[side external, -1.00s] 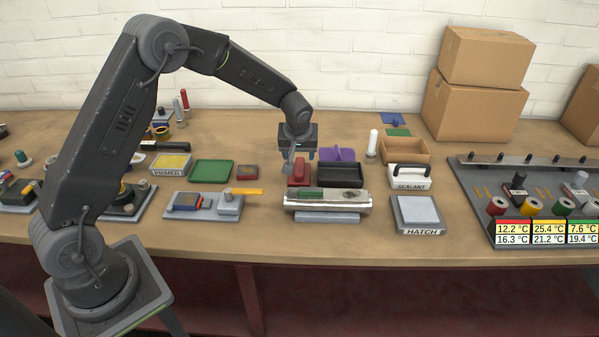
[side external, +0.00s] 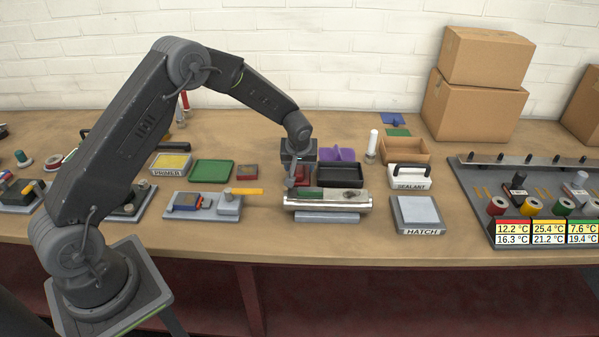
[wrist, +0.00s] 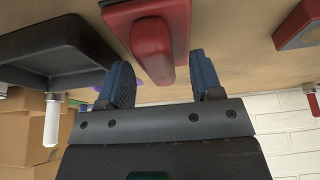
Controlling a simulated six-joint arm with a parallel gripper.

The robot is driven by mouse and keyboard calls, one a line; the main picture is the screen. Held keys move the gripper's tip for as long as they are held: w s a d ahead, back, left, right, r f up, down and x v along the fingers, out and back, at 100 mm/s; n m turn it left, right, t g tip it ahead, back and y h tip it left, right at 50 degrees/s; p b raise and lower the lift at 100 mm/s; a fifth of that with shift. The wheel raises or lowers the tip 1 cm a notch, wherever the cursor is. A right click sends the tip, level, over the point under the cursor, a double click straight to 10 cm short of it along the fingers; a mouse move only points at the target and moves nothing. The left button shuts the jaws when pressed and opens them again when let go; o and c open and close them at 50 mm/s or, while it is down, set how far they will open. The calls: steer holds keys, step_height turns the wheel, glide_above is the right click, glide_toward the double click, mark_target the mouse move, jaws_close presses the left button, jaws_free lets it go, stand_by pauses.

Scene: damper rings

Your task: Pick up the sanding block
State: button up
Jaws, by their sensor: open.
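A red block with a raised red grip (wrist: 153,45), which looks like the sanding block, lies on the bench; its red side shows partly behind my gripper in the side external view (side external: 303,174). My gripper (side external: 294,183) is open and low over it, pointing down. In the wrist view, the two blue-padded fingers of my gripper (wrist: 164,78) stand apart, with the end of the red grip between them in the picture. I cannot tell whether either finger touches it.
A black tray (side external: 340,184) stands close to the right of the red block. A metal fixture (side external: 327,203) lies in front. A small red box (side external: 248,172) and a green tray (side external: 212,171) are to the left. A purple item (side external: 343,155) is behind.

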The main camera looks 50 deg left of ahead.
steer(key=shift+f, duration=0.2)
stand_by(0.4)
jaws_close()
stand_by(0.4)
steer(key=shift+r, duration=0.1)
steer(key=shift+r, duration=0.5)
steer(key=r, duration=0.2)
steer(key=a+r, duration=0.1)
steer(key=r, duration=0.1)
steer(key=shift+s+r, duration=0.1)
steer(key=shift+s, duration=0.3)
steer(key=s+a+r, duration=0.6)
steer(key=a, duration=0.2)
steer(key=shift+s, duration=0.25)
